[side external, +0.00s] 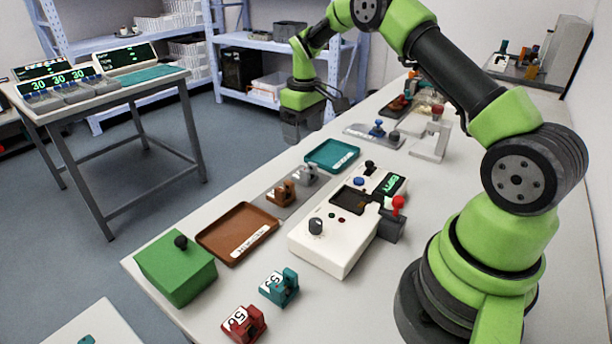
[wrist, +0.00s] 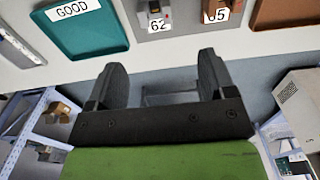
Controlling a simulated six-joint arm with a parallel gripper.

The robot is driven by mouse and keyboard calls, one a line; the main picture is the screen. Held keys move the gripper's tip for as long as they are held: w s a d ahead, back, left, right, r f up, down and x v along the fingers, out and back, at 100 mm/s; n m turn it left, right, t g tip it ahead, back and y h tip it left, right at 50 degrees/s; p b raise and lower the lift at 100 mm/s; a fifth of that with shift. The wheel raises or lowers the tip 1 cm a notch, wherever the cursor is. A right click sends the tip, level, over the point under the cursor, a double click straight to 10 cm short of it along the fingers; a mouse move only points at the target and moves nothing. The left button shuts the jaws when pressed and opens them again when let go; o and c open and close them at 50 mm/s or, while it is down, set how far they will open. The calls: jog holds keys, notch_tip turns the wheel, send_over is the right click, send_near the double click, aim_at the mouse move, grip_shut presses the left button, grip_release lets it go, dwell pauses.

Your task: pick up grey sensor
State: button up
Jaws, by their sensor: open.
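The grey sensor (side external: 306,174) sits on a grey plate (side external: 292,205) on the white table, beside a brown sensor (side external: 281,193). In the wrist view the grey sensor (wrist: 154,14) carries a label reading 62 and is at the top edge, partly cut off. The brown sensor (wrist: 216,8) is to its right. My gripper (side external: 303,128) is above and beyond the table's far edge, apart from the grey sensor. In the wrist view its two fingers (wrist: 162,76) are spread with nothing between them, and the sensor lies beyond their tips.
A teal tray (side external: 333,154) labelled GOOD in the wrist view and a brown tray (side external: 237,232) flank the plate. A white device with a red knob (side external: 398,202) stands close by. A green box (side external: 176,268), teal block (side external: 279,287) and red block (side external: 244,323) stand nearer the front.

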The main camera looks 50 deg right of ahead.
aim_at(306, 170)
jog(key=f, duration=1.1)
jog(key=shift+s+d, duration=0.1)
jog(key=shift+d, duration=0.15)
jog(key=c, duration=1)
notch_tip(306, 170, up, 10)
jog(key=shift+s, duration=0.1)
